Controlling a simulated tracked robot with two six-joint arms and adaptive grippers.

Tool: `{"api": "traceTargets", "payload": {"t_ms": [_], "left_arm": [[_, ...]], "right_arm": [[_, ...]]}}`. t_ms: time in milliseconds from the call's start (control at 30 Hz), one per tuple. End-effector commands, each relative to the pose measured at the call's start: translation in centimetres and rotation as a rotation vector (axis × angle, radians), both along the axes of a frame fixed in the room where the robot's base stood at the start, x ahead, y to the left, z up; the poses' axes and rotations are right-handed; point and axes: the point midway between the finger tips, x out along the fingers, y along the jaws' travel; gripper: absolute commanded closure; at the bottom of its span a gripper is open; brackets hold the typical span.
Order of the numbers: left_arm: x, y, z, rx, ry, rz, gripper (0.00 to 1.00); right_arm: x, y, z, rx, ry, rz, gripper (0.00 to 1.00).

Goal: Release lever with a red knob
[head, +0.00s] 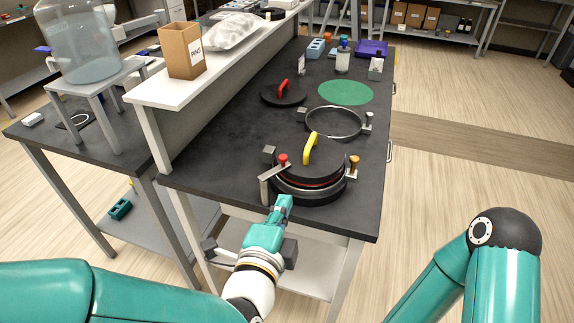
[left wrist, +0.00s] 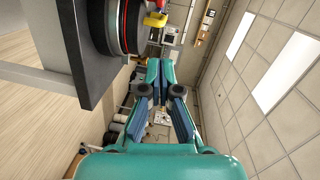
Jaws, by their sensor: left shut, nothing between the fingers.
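The red knob (head: 283,159) tops a grey metal lever (head: 270,177) at the near left of the front glove port. The port's black lid (head: 325,158) has a yellow handle (head: 309,148) and sits on a dark ring (head: 310,193) with a red line around it. My left gripper (head: 283,203) is shut and empty, just in front of the port's near edge, below the lever and apart from the knob. In the left wrist view its fingers (left wrist: 160,68) lie side by side, with the lid and yellow handle (left wrist: 155,20) at upper left. My right gripper is out of view.
An orange-knobbed clamp (head: 354,163) stands at the port's right. Behind are an open ring (head: 335,122), a black lid with a red handle (head: 283,91) and a green disc (head: 345,92). A raised white shelf (head: 215,75) borders the bench's left. The bench's right front corner is clear.

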Motion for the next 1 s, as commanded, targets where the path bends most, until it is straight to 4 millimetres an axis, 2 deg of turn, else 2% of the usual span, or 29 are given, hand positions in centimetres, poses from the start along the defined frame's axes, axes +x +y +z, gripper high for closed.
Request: {"api": "traceTargets", "payload": {"t_ms": [33,300,367,633,700,1000], "left_arm": [[0.3,0.0,0.4,0.002,0.003,0.002,1.00],[2.4,-0.6,0.1,-0.001,0.006,-0.001,1.00],[3.9,-0.9,-0.4,-0.003,0.004,0.002,1.00],[9.3,-2.3,-1.1,-0.002,0.003,0.001,1.00],[10.3,-1.6,-1.3,-0.003,0.004,0.004,1.00],[12.4,-0.3,-2.0,-0.003,0.002,-0.001,1.00]], "right_arm": [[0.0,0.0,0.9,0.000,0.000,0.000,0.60],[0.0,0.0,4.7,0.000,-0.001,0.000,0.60],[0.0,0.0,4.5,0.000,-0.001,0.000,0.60],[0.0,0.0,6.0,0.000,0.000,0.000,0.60],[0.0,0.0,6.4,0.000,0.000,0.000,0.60],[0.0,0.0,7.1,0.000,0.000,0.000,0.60]]}}
